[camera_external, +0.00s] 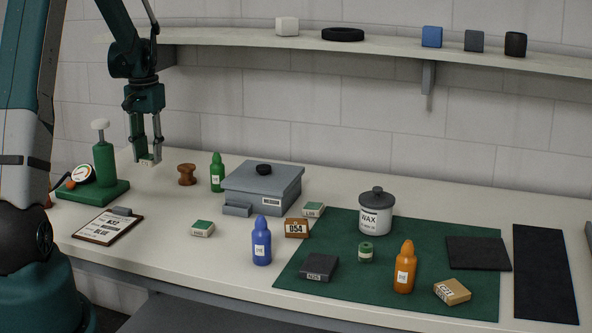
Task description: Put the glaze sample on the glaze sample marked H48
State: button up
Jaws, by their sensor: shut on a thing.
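My gripper (146,151) is at the left, above the back of the bench, shut on a small pale block (148,160) with tiny marks on it. Most labels are too small to read, so I cannot tell which is marked H48.
A grey lidded box (262,187), blue bottle (261,241), green bottle (217,172), orange bottle (404,267) and wax jar (376,212) stand as obstacles. A clipboard (108,226) lies left, near a green press (104,165). The bench between clipboard and box is mostly free.

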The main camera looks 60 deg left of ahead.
jog(key=w+d+r+p, duration=0.1)
jog(key=w+d, duration=0.2)
jog(key=d, duration=0.4)
jog(key=w+d+r+p, duration=0.1)
jog(key=w+d, duration=0.1)
jog(key=d, duration=0.5)
jog(key=p, duration=0.1)
send_over(202, 224)
jog(key=shift+r+n, duration=0.35)
jog(key=shift+n, duration=0.05)
jog(key=shift+f, duration=2.9)
jog(key=shift+f+p, duration=0.3)
jog(key=shift+f, duration=1.8)
jog(key=shift+f, duration=0.15)
